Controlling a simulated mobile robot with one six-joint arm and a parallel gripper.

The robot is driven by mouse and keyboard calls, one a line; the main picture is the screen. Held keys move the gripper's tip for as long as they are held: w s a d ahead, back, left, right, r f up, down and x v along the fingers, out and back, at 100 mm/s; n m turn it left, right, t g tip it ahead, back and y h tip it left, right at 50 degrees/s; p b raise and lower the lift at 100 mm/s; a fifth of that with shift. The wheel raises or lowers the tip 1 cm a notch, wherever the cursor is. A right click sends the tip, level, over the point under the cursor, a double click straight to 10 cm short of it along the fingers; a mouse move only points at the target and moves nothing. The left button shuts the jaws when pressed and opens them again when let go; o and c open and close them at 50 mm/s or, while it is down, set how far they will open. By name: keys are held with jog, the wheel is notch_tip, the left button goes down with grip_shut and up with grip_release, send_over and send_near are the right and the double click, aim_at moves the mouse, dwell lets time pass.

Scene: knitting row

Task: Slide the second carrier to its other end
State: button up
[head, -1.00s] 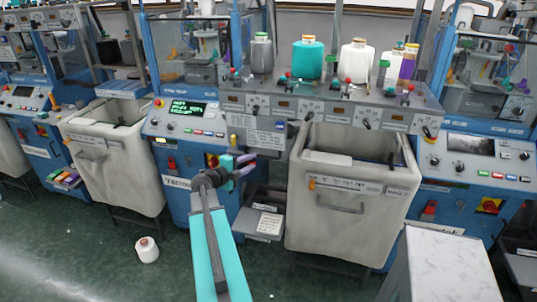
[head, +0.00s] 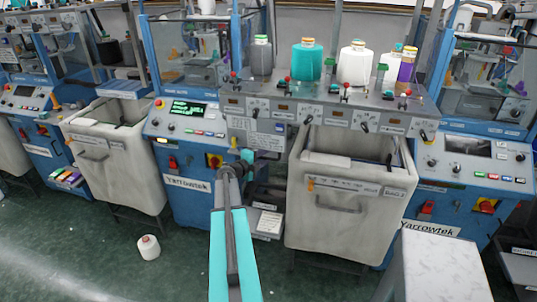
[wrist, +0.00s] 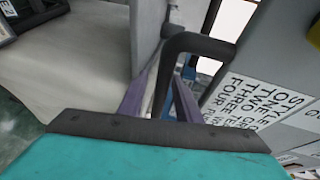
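My gripper (head: 247,156) is in front of the middle machine, below its grey front rail (head: 332,112). In the wrist view its two purple fingers (wrist: 162,92) stand apart. A dark bent bar (wrist: 190,42) runs down into the gap between them; I cannot tell whether they touch it. The rail carries a row of labelled dark levers: one at the left (head: 254,111), a second (head: 308,119), a third (head: 364,126) and one at the right end (head: 423,136). Which part is the second carrier is not clear. The fingers are mostly hidden in the head view.
A cream bin (head: 345,205) stands right of my gripper, another (head: 112,155) to the left. Yarn cones, one teal (head: 307,63), stand on top of the machine. A loose white cone (head: 148,248) is on the green floor. A white-topped cabinet (head: 442,262) is at lower right.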

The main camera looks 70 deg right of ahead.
jog(key=shift+s+d+f, duration=0.1)
jog(key=shift+s+d, duration=0.1)
jog(key=shift+d, duration=0.35)
grip_shut()
jog(key=shift+f, duration=0.1)
notch_tip(320, 180, down, 9)
jog(key=b, duration=0.5)
jog(key=shift+a+f, duration=0.15)
jog(key=shift+f, duration=0.05)
dwell(0.4)
grip_release()
jog(key=shift+f, duration=0.1)
